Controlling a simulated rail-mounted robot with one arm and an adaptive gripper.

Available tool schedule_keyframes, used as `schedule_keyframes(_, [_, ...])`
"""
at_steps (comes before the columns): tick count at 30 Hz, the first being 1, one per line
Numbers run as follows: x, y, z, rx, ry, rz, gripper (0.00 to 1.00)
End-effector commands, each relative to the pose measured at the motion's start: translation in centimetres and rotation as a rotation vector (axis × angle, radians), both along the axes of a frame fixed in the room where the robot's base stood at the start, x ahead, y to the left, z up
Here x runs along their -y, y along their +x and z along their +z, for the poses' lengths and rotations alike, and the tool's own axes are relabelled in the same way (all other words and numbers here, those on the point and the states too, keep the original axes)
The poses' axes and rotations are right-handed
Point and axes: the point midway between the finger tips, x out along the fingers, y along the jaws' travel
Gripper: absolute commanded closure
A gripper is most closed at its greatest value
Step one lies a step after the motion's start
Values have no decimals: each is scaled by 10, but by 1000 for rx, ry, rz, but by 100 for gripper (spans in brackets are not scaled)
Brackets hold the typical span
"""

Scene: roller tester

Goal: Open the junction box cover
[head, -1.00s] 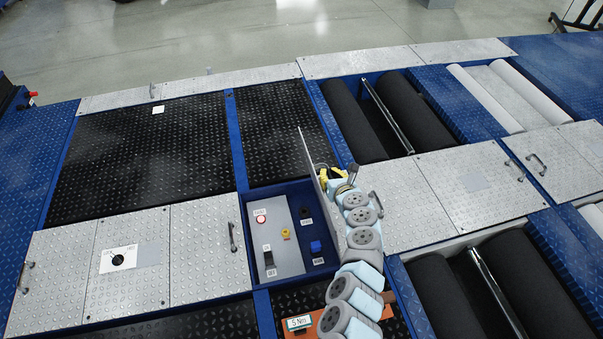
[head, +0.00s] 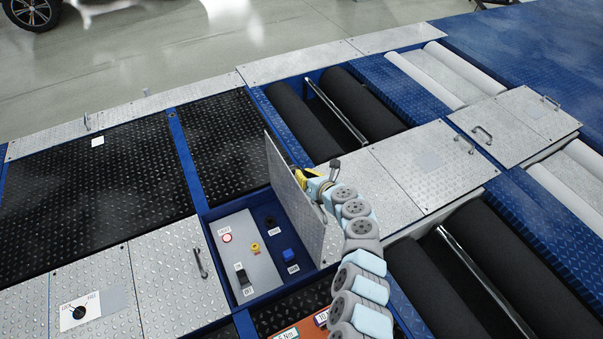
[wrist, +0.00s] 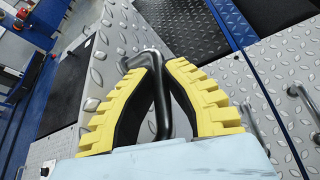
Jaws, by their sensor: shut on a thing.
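The junction box cover (head: 284,184) is a thin grey metal plate. In the head view it stands raised and steeply tilted along the right side of the open junction box (head: 208,218). Inside the box I see a grey panel (head: 246,262) with a red button, a yellow knob and a black switch. My gripper (head: 306,182) is at the right side of the cover. In the wrist view my yellow fingers (wrist: 157,68) are shut around the cover's dark bar handle (wrist: 161,100). The cover's hinge is not clear.
A blue knob (head: 288,255) sits in the box. Closed tread-plate covers (head: 420,170) with handles lie to the right. Dark rollers (head: 300,120) lie behind, and more (head: 475,280) at the front right. An orange case (head: 300,331) lies in front of the box.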

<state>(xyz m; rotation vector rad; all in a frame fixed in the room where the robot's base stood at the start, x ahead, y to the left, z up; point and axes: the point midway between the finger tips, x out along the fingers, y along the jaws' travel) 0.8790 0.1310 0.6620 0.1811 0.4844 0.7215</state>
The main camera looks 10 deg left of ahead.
Motion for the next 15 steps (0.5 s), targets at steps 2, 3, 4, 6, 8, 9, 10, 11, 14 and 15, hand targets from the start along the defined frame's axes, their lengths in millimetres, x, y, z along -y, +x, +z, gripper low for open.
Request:
schedule_keyframes(2, [1, -1, -2, -3, -2, 0, 100])
schedule_keyframes(3, [1, -1, -2, -3, -2, 0, 100])
schedule_keyframes(4, [1, -1, -2, -3, -2, 0, 100])
schedule_keyframes(6, [0, -1, -2, -3, -2, 0, 85])
schedule_keyframes(8, [0, -1, -2, -2, -2, 0, 68])
schedule_keyframes(9, [0, 0, -2, -1, -2, 0, 58])
schedule_keyframes(10, [0, 0, -1, -1, -2, 0, 58])
schedule_keyframes(11, [0, 0, -1, -1, -1, 1, 58])
schedule_keyframes(14, [0, 0, 0, -1, -1, 0, 58])
schedule_keyframes(15, [0, 0, 0, 0, 0, 0, 58])
